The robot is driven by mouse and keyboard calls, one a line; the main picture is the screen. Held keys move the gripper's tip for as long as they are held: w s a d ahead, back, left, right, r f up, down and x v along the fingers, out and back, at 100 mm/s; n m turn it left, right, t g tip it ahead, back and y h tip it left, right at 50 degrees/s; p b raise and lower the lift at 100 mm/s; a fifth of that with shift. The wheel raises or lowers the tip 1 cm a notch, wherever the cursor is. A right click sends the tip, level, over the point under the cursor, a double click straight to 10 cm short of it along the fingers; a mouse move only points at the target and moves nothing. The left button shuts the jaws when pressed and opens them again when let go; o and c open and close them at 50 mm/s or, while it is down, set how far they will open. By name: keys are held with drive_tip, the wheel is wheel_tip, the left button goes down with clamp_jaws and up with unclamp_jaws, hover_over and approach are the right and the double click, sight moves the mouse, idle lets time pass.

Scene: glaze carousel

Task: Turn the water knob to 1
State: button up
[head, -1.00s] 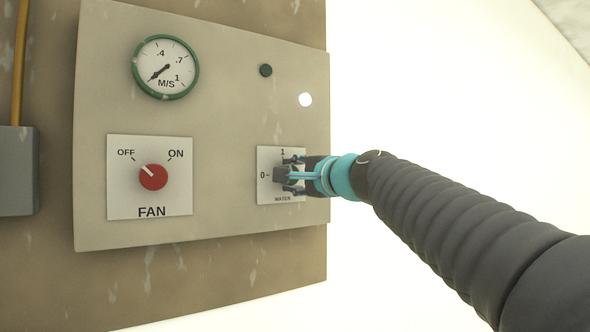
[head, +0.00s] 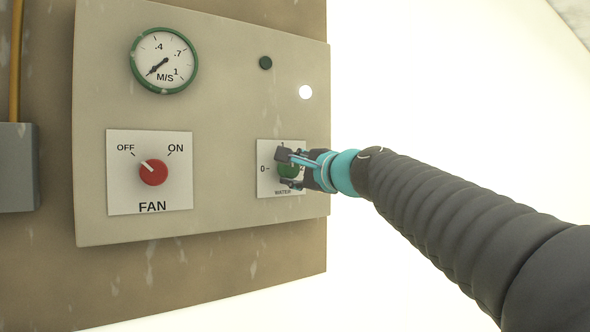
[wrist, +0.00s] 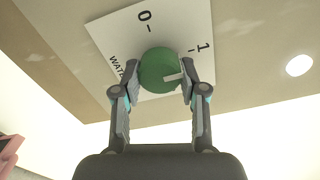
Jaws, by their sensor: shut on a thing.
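The green water knob (head: 289,170) sits on a white plate (head: 263,187) marked 0 and 1, at the panel's right side. In the wrist view the knob (wrist: 158,68) shows a white mark pointing right, on the side of the 1 (wrist: 203,47) rather than the 0 (wrist: 144,15). I cannot tell whether it lines up exactly with the 1. My gripper (wrist: 156,90) has one finger on each side of the knob and is shut on it.
The panel (head: 225,120) also carries a red fan knob (head: 153,172) turned toward OFF, a round gauge (head: 164,60) with its needle at lower left, a dark green button or lamp (head: 265,63) and a white round light (head: 306,92). A grey box (head: 17,170) is at far left.

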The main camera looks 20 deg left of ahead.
drive_tip(key=o, duration=1.1)
drive_tip(key=shift+s+a+r, duration=0.1)
drive_tip(key=shift+s+r, duration=0.1)
drive_tip(key=shift+r, duration=0.1)
drive_tip(key=shift+o, duration=0.2)
drive_tip(key=shift+w+f, duration=0.1)
drive_tip(key=shift+f, duration=0.05)
drive_tip(key=v, duration=1.2)
